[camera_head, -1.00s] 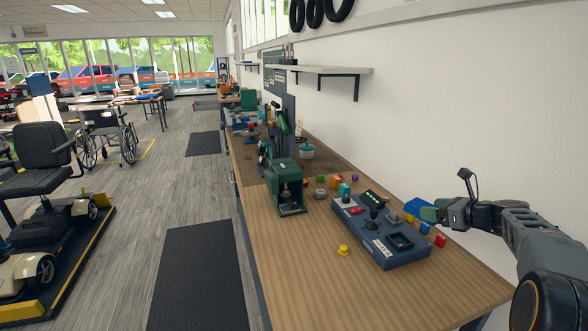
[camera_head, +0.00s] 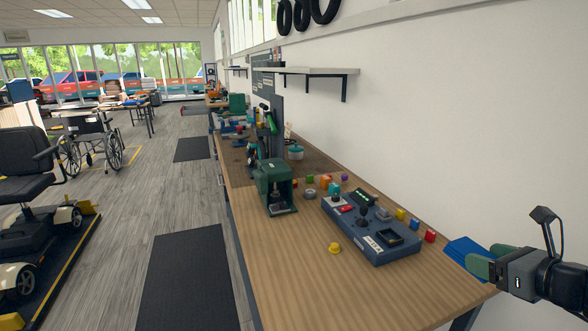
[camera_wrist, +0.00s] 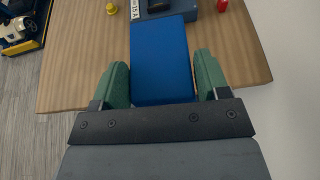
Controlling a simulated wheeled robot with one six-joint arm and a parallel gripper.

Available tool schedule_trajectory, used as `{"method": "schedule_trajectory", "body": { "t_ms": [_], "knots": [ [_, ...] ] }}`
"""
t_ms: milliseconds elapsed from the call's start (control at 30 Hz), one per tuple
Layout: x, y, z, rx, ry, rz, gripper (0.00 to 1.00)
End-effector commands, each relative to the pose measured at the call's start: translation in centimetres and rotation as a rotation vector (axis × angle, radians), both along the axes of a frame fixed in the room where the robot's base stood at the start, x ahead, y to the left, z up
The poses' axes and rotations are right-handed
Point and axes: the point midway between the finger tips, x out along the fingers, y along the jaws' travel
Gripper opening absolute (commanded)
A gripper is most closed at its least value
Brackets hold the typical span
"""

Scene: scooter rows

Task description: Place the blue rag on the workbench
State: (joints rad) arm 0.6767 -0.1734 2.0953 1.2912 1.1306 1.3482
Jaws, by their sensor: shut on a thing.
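The blue rag (camera_head: 465,252) is a flat blue rectangle held out at the tip of my gripper (camera_head: 482,262). In the wrist view the rag (camera_wrist: 160,58) lies between the two green fingers of my gripper (camera_wrist: 162,82), which are shut on it. It extends forward over the workbench's near right end. The workbench (camera_head: 290,285) has a long wooden top running along the right wall. I cannot tell whether the rag touches the top or is above it.
A blue-grey control box (camera_head: 370,230) stands on the bench, with several small coloured knobs behind it. A yellow knob (camera_head: 334,248) lies in front. A green press (camera_head: 274,188) stands farther back. The near wooden surface is clear. A dark mat (camera_head: 188,275) lies on the floor.

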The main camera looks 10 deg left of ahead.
Motion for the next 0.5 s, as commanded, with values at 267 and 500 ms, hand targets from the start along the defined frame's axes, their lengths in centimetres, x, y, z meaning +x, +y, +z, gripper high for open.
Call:
{"method": "schedule_trajectory", "body": {
  "t_ms": [267,500],
  "knots": [
    [-1.0,1.0,-2.2,0.000,-0.001,0.020,0.46],
    [-0.2,0.9,-2.6,0.002,0.000,0.030,0.46]
  ]
}}
